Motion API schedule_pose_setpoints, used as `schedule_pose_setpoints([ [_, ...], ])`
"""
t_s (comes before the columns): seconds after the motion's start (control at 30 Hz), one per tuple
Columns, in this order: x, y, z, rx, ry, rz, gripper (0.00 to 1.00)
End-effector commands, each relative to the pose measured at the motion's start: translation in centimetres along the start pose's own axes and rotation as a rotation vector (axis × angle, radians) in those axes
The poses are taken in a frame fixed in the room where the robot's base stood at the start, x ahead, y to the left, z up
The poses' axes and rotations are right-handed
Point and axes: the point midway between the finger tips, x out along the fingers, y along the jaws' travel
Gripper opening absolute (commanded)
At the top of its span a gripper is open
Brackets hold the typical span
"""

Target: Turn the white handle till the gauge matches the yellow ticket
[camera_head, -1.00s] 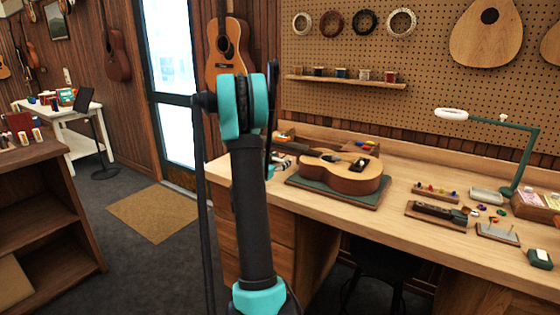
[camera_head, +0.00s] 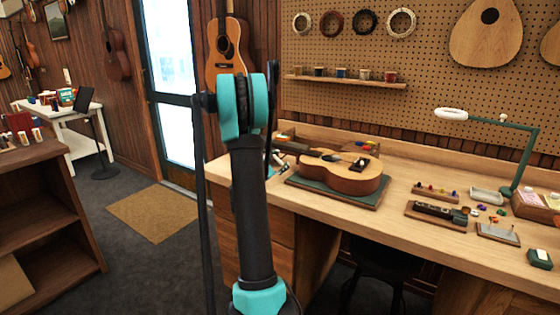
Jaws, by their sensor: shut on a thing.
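An ukulele (camera_head: 345,178) lies on a dark green mat (camera_head: 322,190) on the bench, its neck pointing left. A small dark block with a white face (camera_head: 361,164) sits on its body; I cannot tell whether it is the gauge. My gripper (camera_head: 279,167) is mostly hidden behind my own raised arm, beside the ukulele's head end. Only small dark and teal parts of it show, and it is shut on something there. The white handle cannot be made out clearly. I cannot pick out the yellow ticket for certain.
The wooden bench (camera_head: 455,250) runs to the right. It carries a green lamp (camera_head: 519,165), a tray with a dark tool (camera_head: 437,212), a rack of coloured knobs (camera_head: 436,193) and a small green box (camera_head: 540,258). A stool (camera_head: 385,262) stands under it.

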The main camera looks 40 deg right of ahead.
Motion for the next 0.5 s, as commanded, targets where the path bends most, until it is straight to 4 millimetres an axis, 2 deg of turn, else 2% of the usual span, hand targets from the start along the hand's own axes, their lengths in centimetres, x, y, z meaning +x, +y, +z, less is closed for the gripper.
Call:
schedule_pose_setpoints([
  [0.23,-0.04,-0.03,0.00,0.098,0.000,0.000,0.30],
  [0.5,-0.04,-0.04,0.00,0.131,0.000,0.000,0.30],
])
